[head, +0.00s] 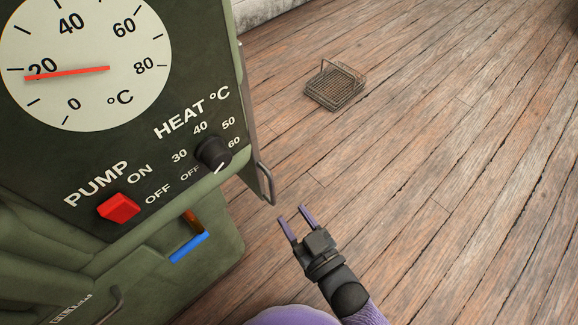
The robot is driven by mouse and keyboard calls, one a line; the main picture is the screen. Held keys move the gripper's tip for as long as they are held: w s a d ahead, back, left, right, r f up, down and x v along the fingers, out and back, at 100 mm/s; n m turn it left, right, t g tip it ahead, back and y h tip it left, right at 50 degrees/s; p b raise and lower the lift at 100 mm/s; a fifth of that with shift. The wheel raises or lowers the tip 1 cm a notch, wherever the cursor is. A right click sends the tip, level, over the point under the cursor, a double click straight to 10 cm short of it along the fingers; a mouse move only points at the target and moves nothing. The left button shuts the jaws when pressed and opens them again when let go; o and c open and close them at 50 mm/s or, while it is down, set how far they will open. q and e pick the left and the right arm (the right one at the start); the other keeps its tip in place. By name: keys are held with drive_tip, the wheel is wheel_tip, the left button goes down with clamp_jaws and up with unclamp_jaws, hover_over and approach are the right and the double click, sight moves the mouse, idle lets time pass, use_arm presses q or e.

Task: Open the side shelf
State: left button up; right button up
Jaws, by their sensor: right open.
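A green machine (190,275) fills the left of the head view. A thin metal handle (266,183) sticks out at the right side of its panel, on the edge of what may be the side shelf; the shelf itself shows only edge-on. My right gripper (292,218) is open and empty, with purple fingertips pointing up-left. It is just below and right of the handle in the picture, apart from it. My left gripper is not in view.
The machine's front has a temperature dial (80,50), a black heat knob (213,152), a red pump switch (118,207) and a blue lever (189,247). A wire basket (335,85) lies on the wooden floor (450,180). The floor around it is clear.

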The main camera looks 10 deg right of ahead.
sight(273, 191)
drive_tip(key=b+x, duration=0.1)
drive_tip(key=x, duration=0.3)
drive_tip(key=b+x, duration=0.2)
drive_tip(key=x, duration=0.2)
drive_tip(key=shift+a+f, duration=0.15)
drive_tip(key=shift+a, duration=0.1)
drive_tip(key=shift+w+a, duration=0.1)
drive_tip(key=shift+w, duration=0.05)
drive_tip(key=shift+c, duration=0.6)
clamp_jaws()
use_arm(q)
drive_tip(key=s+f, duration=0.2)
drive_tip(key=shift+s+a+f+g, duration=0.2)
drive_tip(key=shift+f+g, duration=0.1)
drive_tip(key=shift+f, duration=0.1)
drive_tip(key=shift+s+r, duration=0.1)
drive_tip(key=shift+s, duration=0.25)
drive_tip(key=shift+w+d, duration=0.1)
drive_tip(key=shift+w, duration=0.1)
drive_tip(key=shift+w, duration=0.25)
